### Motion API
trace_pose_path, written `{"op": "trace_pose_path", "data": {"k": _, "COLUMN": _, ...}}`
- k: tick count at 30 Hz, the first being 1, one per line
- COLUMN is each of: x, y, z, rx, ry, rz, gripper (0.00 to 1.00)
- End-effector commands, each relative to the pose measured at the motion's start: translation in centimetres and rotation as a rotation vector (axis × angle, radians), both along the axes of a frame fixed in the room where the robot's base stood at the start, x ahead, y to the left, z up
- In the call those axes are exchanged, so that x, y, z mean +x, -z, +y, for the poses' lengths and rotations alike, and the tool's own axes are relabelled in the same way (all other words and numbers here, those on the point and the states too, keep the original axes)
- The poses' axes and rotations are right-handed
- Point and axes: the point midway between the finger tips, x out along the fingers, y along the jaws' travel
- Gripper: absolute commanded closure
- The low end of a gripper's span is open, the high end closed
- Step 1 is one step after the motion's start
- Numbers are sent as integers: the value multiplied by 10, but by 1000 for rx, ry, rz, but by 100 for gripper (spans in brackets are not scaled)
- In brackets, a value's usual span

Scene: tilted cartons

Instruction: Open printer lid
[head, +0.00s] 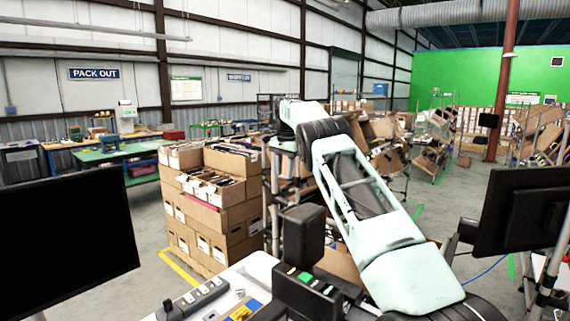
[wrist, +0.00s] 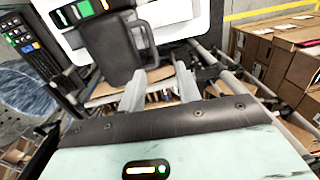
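A black device with a green button and small white keys, which looks like the printer (head: 306,284), sits on the white worktop in the head view. A black upright block (head: 303,236) stands at its back; I cannot tell whether this is the lid. In the wrist view a black block (wrist: 122,52) with a loop-like edge lies just beyond my fingers, beside a lit panel (wrist: 85,11). My gripper (wrist: 160,91) has its two pale fingers spread with a gap between them, and nothing is held. The fingertips appear apart from the block. In the head view the fingers cannot be made out.
Dark monitors stand at the left (head: 68,238) and right (head: 520,212). A power strip (head: 195,297) lies on the worktop. Stacked cartons (head: 215,205) stand beyond it, and tilted cartons (head: 540,130) fill racks at the right. A keypad (wrist: 20,38) shows at the wrist view's left.

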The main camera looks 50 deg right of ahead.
Motion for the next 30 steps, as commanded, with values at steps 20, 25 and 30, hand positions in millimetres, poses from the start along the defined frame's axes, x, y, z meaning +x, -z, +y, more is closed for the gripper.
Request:
{"op": "trace_pose_path", "data": {"k": 20, "x": -2, "y": -33, "z": 0, "rx": 2, "ry": 0, "rz": 2, "gripper": 67}}
{"op": "trace_pose_path", "data": {"k": 25, "x": -2, "y": -33, "z": 0, "rx": 2, "ry": 0, "rz": 2, "gripper": 67}}
{"op": "trace_pose_path", "data": {"k": 30, "x": 1, "y": -32, "z": 8, "rx": 7, "ry": -20, "rz": -2, "gripper": 67}}
